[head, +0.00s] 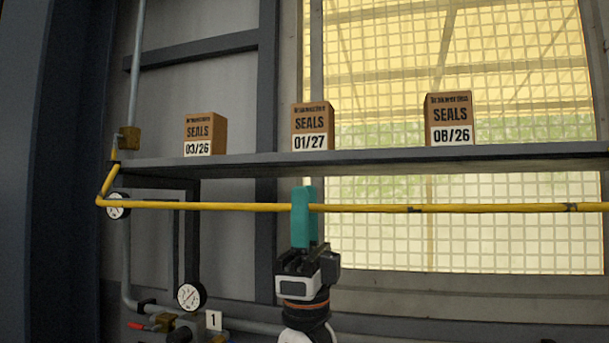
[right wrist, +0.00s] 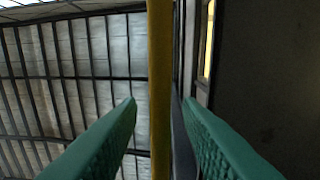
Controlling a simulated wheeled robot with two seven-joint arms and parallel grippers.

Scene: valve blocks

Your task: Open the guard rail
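The guard rail (head: 400,208) is a yellow bar running across the head view below the shelf, with a bent end at the left by a brown bracket. My right gripper (head: 305,192) comes up from below and reaches the rail left of the middle of the picture. In the right wrist view the rail (right wrist: 160,60) runs upright between the two teal fingers (right wrist: 160,102). The fingers are open, with a gap visible on each side of the rail. In the head view the fingers hide a short piece of the rail. My left gripper is not in view.
A dark shelf (head: 370,161) above the rail carries three cardboard boxes marked SEALS: one at left (head: 205,134), one in the middle (head: 312,126), one at right (head: 449,119). Gauges (head: 190,297) and a red-handled valve (head: 145,326) are at lower left. A grated window is behind.

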